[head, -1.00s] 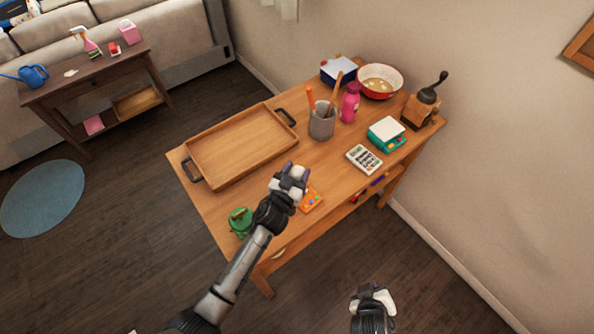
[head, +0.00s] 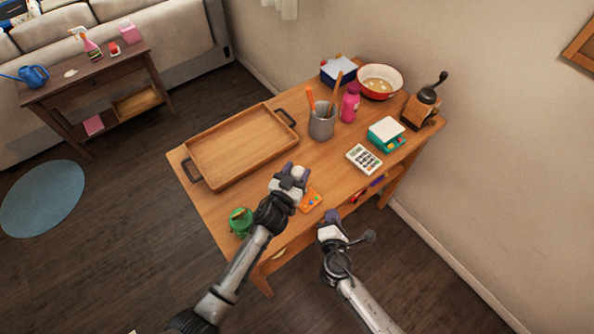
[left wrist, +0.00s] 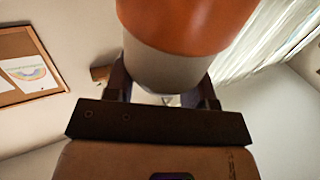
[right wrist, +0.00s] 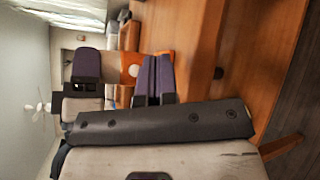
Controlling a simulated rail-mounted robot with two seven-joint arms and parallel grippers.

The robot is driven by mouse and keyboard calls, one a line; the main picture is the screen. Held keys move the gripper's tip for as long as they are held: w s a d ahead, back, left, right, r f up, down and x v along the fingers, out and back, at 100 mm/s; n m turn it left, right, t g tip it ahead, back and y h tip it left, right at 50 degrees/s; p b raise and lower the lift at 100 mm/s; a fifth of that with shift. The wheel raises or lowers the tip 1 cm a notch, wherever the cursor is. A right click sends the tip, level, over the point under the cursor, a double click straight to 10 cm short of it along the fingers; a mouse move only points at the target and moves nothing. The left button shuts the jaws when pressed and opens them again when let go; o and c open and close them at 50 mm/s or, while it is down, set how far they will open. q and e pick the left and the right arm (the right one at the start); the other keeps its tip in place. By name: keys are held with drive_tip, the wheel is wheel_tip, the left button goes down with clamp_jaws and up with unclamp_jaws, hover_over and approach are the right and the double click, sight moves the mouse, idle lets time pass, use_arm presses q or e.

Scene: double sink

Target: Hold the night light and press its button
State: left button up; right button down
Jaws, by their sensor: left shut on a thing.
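The night light (left wrist: 185,30) fills the top of the left wrist view, with an orange upper part and a pale grey lower part. My left gripper (head: 292,168) is shut on its grey part and holds it above the table's front half. In the head view my gripper largely hides it. In the right wrist view, an orange surface with a pale round spot (right wrist: 133,70) shows beside my left gripper's purple finger; it looks like the night light. My right gripper (head: 332,217) is shut and empty at the table's front edge, its fingertips (right wrist: 156,60) close to that orange surface.
The wooden table (head: 225,215) holds a tray (head: 240,145), a green item (head: 240,222), an orange toy (head: 311,200), a calculator (head: 363,158), a pen cup (head: 322,123), a pink bottle (head: 350,103), a bowl (head: 380,80) and a grinder (head: 422,102).

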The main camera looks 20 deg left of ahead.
sight(312, 204)
drive_tip(key=shift+w+a, duration=0.55)
drive_tip(key=shift+a, duration=0.55)
drive_tip(key=shift+w+a, duration=0.5)
drive_tip(key=shift+a, duration=0.6)
drive_tip(key=shift+w+a, duration=0.55)
drive_tip(key=shift+a, duration=0.55)
drive_tip(key=shift+a, duration=0.1)
drive_tip(key=shift+w+a, duration=0.15)
drive_tip(key=shift+a, duration=0.15)
